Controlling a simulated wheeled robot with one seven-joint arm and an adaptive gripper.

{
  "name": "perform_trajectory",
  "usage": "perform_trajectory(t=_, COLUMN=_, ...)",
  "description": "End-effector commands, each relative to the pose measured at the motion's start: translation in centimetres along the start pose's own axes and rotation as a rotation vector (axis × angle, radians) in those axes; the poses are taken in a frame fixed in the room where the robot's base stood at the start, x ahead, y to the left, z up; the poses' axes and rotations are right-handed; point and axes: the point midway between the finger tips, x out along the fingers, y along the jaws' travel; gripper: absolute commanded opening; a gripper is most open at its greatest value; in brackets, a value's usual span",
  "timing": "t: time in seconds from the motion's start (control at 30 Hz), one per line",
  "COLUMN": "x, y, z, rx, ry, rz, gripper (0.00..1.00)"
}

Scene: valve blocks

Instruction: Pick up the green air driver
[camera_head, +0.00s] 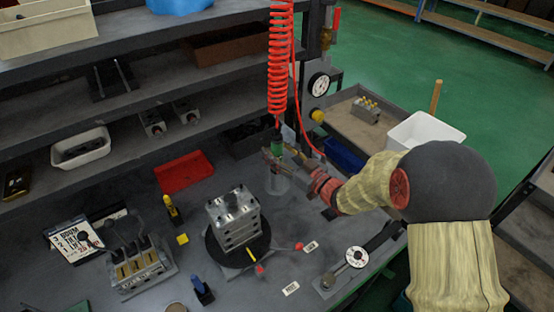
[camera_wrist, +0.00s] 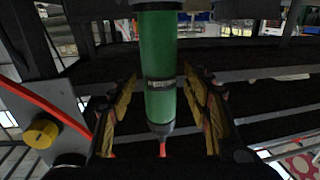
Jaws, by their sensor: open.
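The green air driver (camera_head: 277,148) hangs upright below a red coiled hose (camera_head: 281,60), above the right part of the workbench. In the wrist view, the green air driver (camera_wrist: 160,65) is a green cylinder with a dark band and a grey tapered end. My gripper (camera_head: 274,158) is at the driver in the head view and partly hides it. In the wrist view, my gripper (camera_wrist: 160,112) is open, with a yellow-lined finger on each side of the driver. Gaps show between the driver and both fingers.
A metal valve block (camera_head: 234,220) stands on a round black base on the bench. A red tray (camera_head: 184,172) lies to its left. A post with a gauge (camera_head: 318,84) and yellow knob (camera_head: 318,116) stands close to my gripper. Shelves (camera_head: 120,105) run behind.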

Motion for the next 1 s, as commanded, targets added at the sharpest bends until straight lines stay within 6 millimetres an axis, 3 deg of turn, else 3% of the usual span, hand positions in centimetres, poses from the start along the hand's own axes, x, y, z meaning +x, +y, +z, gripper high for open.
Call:
perform_trajectory(t=0.23, x=0.2, y=0.01, z=-0.09, rx=0.0, ry=0.0, rz=0.001, gripper=0.49)
perform_trajectory(t=1.0, x=0.17, y=0.02, z=-0.08, rx=0.0, ry=0.0, rz=0.001, gripper=0.05)
